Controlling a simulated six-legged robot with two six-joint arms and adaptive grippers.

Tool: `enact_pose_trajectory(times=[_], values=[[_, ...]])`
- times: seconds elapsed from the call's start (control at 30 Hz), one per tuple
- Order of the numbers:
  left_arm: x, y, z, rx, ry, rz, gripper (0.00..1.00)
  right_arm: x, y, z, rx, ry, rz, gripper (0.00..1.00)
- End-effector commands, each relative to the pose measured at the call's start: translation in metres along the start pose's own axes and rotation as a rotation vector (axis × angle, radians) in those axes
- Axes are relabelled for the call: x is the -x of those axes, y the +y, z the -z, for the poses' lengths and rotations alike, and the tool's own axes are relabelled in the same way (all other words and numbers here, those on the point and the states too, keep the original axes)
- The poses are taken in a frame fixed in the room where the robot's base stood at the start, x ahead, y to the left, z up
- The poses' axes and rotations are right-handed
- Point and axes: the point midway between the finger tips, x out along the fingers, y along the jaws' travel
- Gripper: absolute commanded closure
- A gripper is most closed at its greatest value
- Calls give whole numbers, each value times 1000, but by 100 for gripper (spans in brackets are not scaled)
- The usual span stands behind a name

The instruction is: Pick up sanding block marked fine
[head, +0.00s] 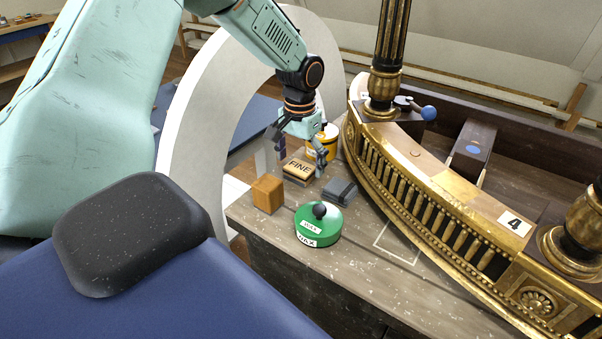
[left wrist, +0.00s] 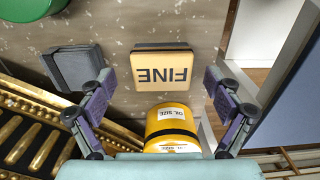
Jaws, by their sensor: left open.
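The sanding block marked FINE (head: 297,170) lies on the wooden bench, its tan labelled face up. It also shows in the left wrist view (left wrist: 162,68), lettering upside down, with a dark lower edge. My left gripper (head: 299,158) is open and empty, pointing down above the block. In the left wrist view its two fingers (left wrist: 158,85) stand apart, one to each side of the block and still clear of it. My right gripper is in neither view.
Close around the block are a yellow oil size pot (left wrist: 171,127), a dark grey block (head: 340,191), an orange-brown block (head: 267,194) and a green wax tin (head: 319,226). The gilt console (head: 440,190) curves along the right. A white curved panel (head: 190,115) stands left.

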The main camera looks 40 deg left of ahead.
Motion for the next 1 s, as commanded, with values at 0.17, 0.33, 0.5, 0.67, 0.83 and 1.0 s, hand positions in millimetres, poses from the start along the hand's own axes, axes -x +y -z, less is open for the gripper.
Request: enact_pose_trajectory(times=[0.17, 0.33, 0.5, 0.67, 0.83, 1.0], values=[[-17, 4, -1, 0, 0, 0, 9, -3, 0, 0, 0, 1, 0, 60], [-17, 6, 0, -1, 1, 0, 9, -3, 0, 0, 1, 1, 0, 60], [-17, 6, 0, -1, 0, 0, 18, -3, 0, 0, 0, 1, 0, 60], [-17, 4, 0, -1, 0, 0, 32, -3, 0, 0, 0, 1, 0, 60], [-17, 3, 0, -1, 0, 0, 46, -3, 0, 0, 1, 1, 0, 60], [-17, 2, 0, -1, -1, 0, 60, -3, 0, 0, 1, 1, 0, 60]])
